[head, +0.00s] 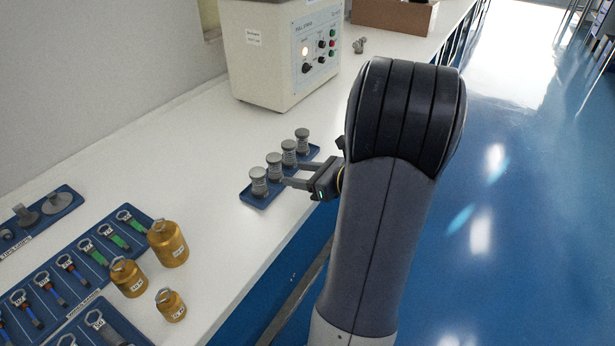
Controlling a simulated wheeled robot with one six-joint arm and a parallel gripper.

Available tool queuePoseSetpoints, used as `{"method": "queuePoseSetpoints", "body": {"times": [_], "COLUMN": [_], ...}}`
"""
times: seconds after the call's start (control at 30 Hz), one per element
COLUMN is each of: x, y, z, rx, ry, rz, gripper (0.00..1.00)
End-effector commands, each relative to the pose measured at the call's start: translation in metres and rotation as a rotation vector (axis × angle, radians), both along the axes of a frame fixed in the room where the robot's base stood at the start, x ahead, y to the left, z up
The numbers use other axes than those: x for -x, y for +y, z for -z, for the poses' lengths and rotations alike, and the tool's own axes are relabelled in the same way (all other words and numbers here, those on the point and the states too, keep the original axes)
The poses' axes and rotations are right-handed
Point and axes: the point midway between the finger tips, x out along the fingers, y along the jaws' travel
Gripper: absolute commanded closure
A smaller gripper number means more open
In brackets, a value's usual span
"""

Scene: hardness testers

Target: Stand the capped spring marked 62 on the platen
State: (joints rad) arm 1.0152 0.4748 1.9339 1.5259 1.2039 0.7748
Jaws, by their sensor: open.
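Several grey capped springs stand upright in a row on a small blue tray (258,203) near the table's front edge. They are the nearest spring (259,183), the second (274,167), the third (289,153) and the farthest (302,139). Their markings are too small to read, so I cannot tell which is 62. My gripper (290,174) is open and reaches in from the right, low at the row. Its fingertips are close to the nearer springs; I cannot tell whether they touch. I cannot make out a platen in this view.
A beige machine (265,60) with a knobbed panel stands behind the row. Brass weights (167,244) and blue trays of hooked tools (90,250) lie at the near left. A brown box (393,14) is at the back. White table is clear left of the springs.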

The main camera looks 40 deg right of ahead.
Motion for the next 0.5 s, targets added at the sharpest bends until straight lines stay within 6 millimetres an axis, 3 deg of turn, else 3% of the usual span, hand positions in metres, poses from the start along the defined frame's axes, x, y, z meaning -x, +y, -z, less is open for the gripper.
{"method": "queuePoseSetpoints", "body": {"times": [0.5], "x": [-0.033], "y": [0.012], "z": [0.012], "rx": [-0.001], "ry": [0.0], "rz": [-0.002], "gripper": [0.51]}}
